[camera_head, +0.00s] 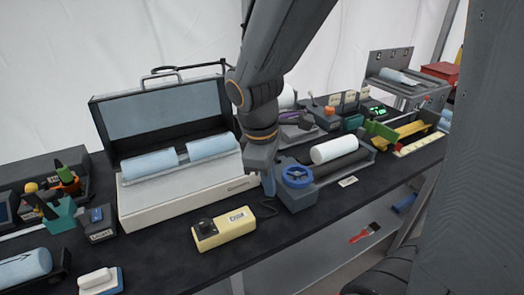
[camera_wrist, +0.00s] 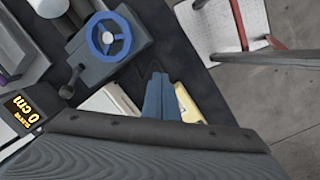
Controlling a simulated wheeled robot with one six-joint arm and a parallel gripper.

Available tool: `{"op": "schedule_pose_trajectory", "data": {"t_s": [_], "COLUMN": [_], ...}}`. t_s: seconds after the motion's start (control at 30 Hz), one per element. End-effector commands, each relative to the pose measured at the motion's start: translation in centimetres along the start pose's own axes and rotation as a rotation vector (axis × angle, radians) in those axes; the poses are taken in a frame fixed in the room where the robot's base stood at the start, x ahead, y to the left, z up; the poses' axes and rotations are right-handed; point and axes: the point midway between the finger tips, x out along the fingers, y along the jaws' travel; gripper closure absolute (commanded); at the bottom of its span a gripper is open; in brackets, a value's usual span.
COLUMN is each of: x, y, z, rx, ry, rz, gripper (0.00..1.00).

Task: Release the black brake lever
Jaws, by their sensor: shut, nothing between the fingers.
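The grey wheel unit (camera_head: 300,197) with its blue handwheel (camera_head: 297,176) stands on the black bench, and it also shows in the wrist view (camera_wrist: 120,62). A short black lever with a round knob (camera_wrist: 67,91) sticks out at the unit's side in the wrist view; it looks like the brake lever. In the head view my arm seems to hide it. My gripper (camera_head: 269,187) is just left of the handwheel in the head view. In the wrist view its blue fingers (camera_wrist: 158,90) are together and empty, apart from the knob.
A white case (camera_head: 185,195) with pale blue rolls stands left of my gripper. A cream box with a black knob (camera_head: 223,229) lies in front. A white roll (camera_head: 334,149) rests behind the handwheel.

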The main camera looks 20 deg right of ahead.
Motion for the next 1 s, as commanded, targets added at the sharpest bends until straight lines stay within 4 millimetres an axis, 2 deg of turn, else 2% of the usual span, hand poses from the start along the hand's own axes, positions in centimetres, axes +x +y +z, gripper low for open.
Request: {"op": "schedule_pose_trajectory", "data": {"t_s": [0.03, 0.2, 0.3, 0.4, 0.6, 1.0], "x": [-0.5, -3.3, -5.0, -6.5, -8.1, -8.0], "y": [0.3, 2.0, 3.0, 3.7, 4.4, 4.5], "z": [-1.1, -3.6, -5.0, -6.0, -7.0, -6.9], "rx": [-0.205, -0.855, -1.152, -1.363, -1.553, -1.563], "ry": [-0.033, -0.194, -0.293, -0.380, -0.469, -0.474], "rz": [0.027, 0.100, 0.128, 0.143, 0.149, 0.147], "gripper": [1.00, 1.00, 1.00, 1.00, 1.00, 1.00]}}
